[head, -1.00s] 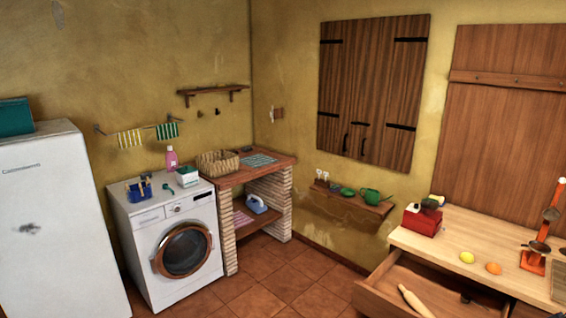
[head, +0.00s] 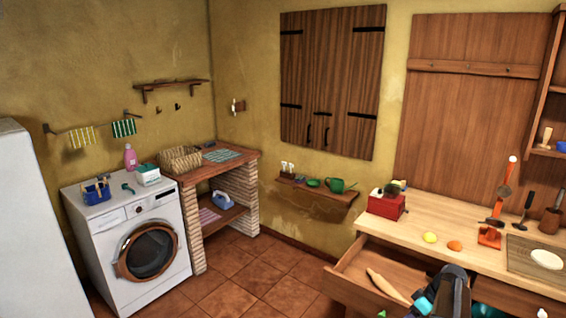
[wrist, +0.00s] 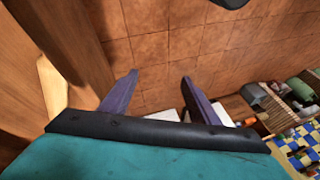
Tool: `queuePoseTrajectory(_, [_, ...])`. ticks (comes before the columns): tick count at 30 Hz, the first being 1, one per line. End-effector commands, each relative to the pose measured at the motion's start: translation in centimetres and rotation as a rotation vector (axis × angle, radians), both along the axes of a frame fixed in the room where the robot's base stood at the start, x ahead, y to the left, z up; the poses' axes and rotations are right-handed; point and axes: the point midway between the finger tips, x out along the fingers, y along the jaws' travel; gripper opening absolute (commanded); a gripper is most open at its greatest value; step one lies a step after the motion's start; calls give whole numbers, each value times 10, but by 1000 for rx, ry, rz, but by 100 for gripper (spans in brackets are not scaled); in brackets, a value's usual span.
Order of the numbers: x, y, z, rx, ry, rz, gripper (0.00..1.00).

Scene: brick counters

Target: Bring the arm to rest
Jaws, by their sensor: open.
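My gripper (wrist: 160,76) is open in the wrist view, with two purple-grey fingers apart and nothing between them. Brown floor tiles (wrist: 165,45) show beyond the fingertips. In the head view, part of my dark grey and teal arm (head: 447,292) shows at the lower right, in front of the open drawer (head: 345,278). The fingertips cannot be made out there. A rolling pin (head: 388,287) lies in the drawer, left of my arm.
The wooden counter (head: 470,225) holds a red box (head: 386,207), a lemon (head: 430,238), an orange fruit (head: 455,246) and an orange stand (head: 489,237). The washing machine (head: 110,235) stands at the left. Floor (head: 235,275) between it and the drawer is clear.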

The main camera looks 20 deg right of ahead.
Motion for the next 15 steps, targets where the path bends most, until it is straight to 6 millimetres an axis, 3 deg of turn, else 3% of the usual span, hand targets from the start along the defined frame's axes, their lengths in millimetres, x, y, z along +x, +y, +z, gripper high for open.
queuePoseTrajectory(1, [6,20,-15,11,13,31,56])
queuePoseTrajectory(7, [21,87,-59,38,64,132,56])
queuePoseTrajectory(15, [22,177,-118,61,151,243,56])
